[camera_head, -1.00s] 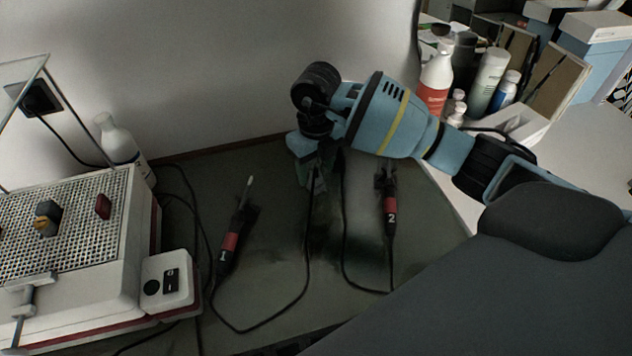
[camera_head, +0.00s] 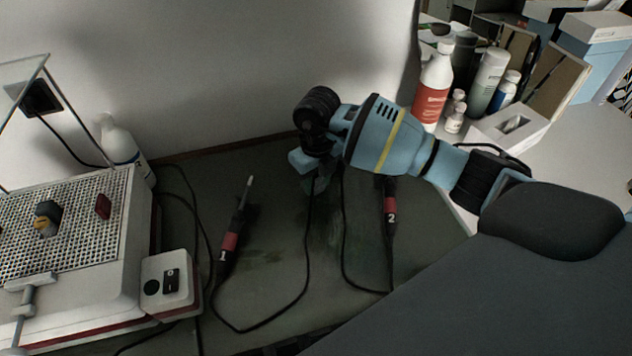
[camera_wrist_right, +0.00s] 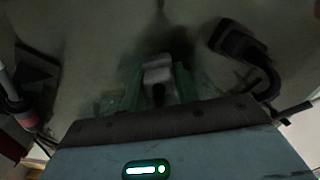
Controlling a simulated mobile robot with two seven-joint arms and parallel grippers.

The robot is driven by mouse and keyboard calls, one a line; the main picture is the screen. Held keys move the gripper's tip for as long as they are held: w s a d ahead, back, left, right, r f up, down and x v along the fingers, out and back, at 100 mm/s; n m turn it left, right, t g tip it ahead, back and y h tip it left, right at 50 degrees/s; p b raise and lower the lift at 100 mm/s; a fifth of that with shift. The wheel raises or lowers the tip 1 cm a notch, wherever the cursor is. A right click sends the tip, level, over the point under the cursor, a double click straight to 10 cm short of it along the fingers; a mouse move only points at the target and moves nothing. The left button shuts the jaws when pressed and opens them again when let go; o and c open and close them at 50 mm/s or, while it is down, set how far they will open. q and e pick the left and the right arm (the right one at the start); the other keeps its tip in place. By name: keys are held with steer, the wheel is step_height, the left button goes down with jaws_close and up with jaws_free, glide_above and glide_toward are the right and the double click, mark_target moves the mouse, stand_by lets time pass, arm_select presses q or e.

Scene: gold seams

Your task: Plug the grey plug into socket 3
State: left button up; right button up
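My right gripper (camera_head: 312,178) is above the dark green mat, near the wall; its fingers are partly hidden behind the wrist in the head view. In the right wrist view the gripper (camera_wrist_right: 160,88) has a small grey block, which looks like the grey plug (camera_wrist_right: 158,72), between its green fingers; it seems shut on it. A black cable (camera_head: 308,240) runs from under the gripper down across the mat. The plug itself is not clear in the head view. I cannot make out a socket marked 3. My left gripper is not in view.
Red-banded tool 1 (camera_head: 228,245) lies left of the gripper, tool 2 (camera_head: 390,215) partly under my arm. A white perforated unit (camera_head: 75,285) and control box (camera_head: 167,282) stand left. A white bottle (camera_head: 118,140) stands behind. Bottles (camera_head: 433,90) and boxes fill the back right.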

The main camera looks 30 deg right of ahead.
mark_target(315, 178)
steer(key=shift+c, duration=0.9)
steer(key=shift+r, duration=0.85)
steer(key=shift+s+a+r, duration=0.1)
steer(key=shift+a+r, duration=0.05)
steer(key=shift+r, duration=0.35)
steer(key=shift+s+a+r, duration=0.1)
steer(key=shift+a+r, duration=0.05)
steer(key=shift+r, duration=0.3)
steer(key=s+a, duration=0.2)
steer(key=a, duration=0.2)
steer(key=s+a+r, duration=0.1)
steer(key=s+a, duration=0.2)
steer(key=a, duration=0.1)
steer(key=s+a, duration=0.3)
steer(key=a, duration=0.1)
steer(key=shift+s+a+r, duration=0.15)
steer(key=shift+a+r, duration=0.05)
steer(key=shift+a, duration=0.2)
